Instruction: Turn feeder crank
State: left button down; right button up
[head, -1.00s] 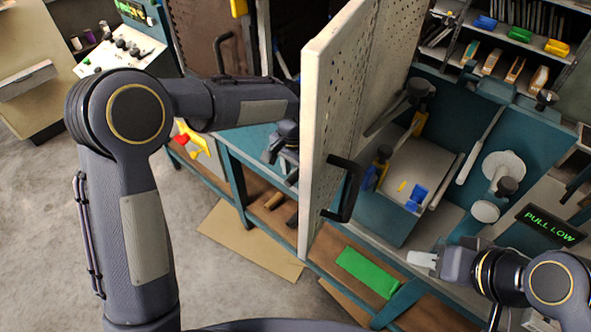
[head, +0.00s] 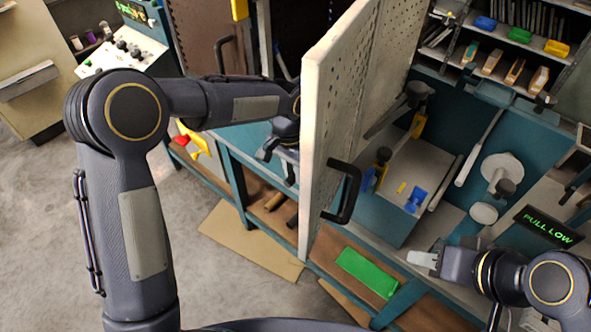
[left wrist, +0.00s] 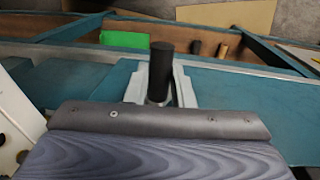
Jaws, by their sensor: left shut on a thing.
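In the left wrist view, a black upright cylinder (left wrist: 161,72), which looks like the crank's grip, stands between the two pale fingers of my left gripper (left wrist: 160,88). The fingers are shut on it. In the head view, my left gripper (head: 279,158) is beside the open white perforated door, over the teal bench, and the door's edge hides part of that area. The rest of the crank is not clearly visible. My right gripper (head: 422,258) is at the lower right, in front of the teal machine; its pale fingertips are too small to tell open from shut.
The white perforated door (head: 345,120) with a black handle (head: 345,195) stands close to my left gripper. A "PULL LOW" display (head: 549,226) and a white disc (head: 502,170) are at right. A green sheet (head: 367,272) lies on the lower shelf. Floor at left is clear.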

pick_arm(q)
jog(key=shift+w+a+r+g+h+p, duration=0.1)
jog(key=shift+w+a+g+h+p, duration=0.4)
jog(key=shift+h, duration=0.3)
jog(key=shift+w+a+r+g+h+p, duration=0.1)
jog(key=shift+w+a+g+h+p, duration=0.3)
jog(key=shift+a+g+h, duration=0.35)
jog(key=shift+w+a+g+h+p, duration=0.3)
jog(key=shift+a+g+h+p, duration=0.2)
jog(key=shift+h, duration=0.35)
jog(key=c, duration=1.3)
grip_release()
